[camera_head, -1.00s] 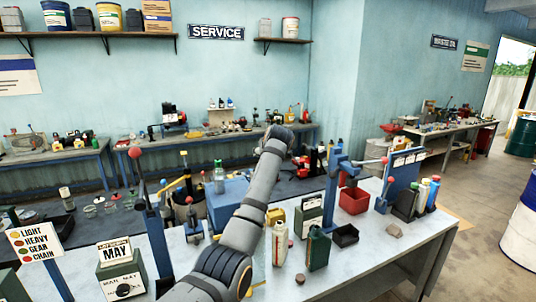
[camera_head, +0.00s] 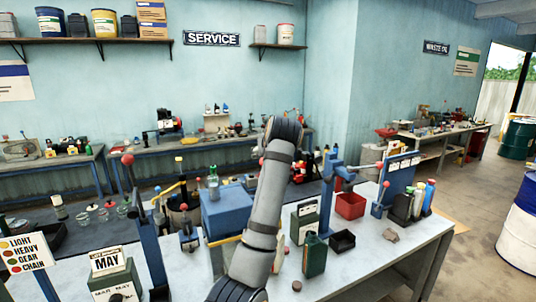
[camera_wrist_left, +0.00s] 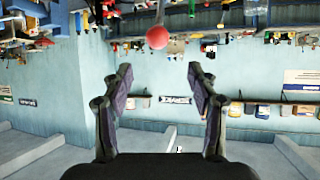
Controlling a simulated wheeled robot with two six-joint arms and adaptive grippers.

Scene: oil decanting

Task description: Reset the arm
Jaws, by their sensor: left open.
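A grey arm of mine (camera_head: 268,205) rises from the bottom middle of the head view, over the bench. Its gripper does not show there. My left gripper (camera_wrist_left: 160,72) shows in the left wrist view, open, with nothing between its fingers. That view is upside down, with the workbenches along the top and the wall shelf lower down. A red ball knob (camera_wrist_left: 157,37) on a rod shows beyond the fingertips, apart from them. My right gripper is in neither view.
Below the arm, the workbench (camera_head: 365,262) holds a blue box (camera_head: 226,208), a dark green bottle (camera_head: 314,256), a red bin (camera_head: 351,205) and a black tray (camera_head: 342,241). Blue lever stands (camera_head: 148,230) rise on the left.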

